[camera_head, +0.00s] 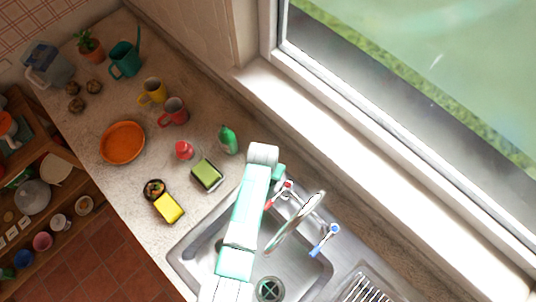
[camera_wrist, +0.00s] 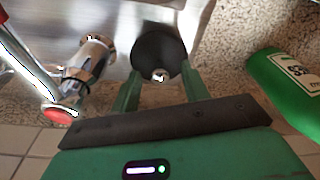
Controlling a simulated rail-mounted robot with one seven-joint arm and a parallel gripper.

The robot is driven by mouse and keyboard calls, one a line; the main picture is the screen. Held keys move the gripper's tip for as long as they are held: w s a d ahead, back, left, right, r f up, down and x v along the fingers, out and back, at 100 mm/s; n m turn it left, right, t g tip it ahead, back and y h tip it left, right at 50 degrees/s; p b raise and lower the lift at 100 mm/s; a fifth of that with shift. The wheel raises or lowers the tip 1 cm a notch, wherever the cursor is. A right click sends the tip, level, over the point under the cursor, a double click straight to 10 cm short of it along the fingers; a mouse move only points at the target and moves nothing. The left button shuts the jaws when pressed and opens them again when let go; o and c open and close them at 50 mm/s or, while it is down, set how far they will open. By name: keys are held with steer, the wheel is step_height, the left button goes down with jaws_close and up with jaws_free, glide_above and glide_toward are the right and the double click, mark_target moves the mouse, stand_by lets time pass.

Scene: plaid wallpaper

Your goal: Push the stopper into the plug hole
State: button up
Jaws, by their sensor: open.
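The stopper (camera_wrist: 152,50) is a dark round disc with a small shiny metal piece at its near edge. It lies at the sink's metal rim in the wrist view. My gripper (camera_wrist: 160,78) is open, its green fingers on either side of the stopper's near part. I cannot tell whether they touch it. In the head view, my arm hides the stopper and the fingertips. The plug hole (camera_head: 269,289) is a dark round opening with a cross grating in the sink floor, well away from my gripper's end.
A red-marked tap handle (camera_head: 285,190) stands close beside my gripper, with the curved spout (camera_head: 297,222) and blue-marked handle (camera_head: 329,237) farther right. A green bottle (camera_head: 228,140) stands on the other side. The sponges (camera_head: 207,175) lie left of the sink (camera_head: 190,250).

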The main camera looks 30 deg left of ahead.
steer(key=shift+w+f, duration=0.1)
steer(key=shift+f, duration=0.35)
jaws_close()
steer(key=shift+r, duration=0.1)
step_height(320, 180, up, 4)
steer(key=shift+f, duration=0.25)
steer(key=s+r, duration=0.1)
steer(key=s, duration=1.5)
steer(key=shift+r, duration=0.2)
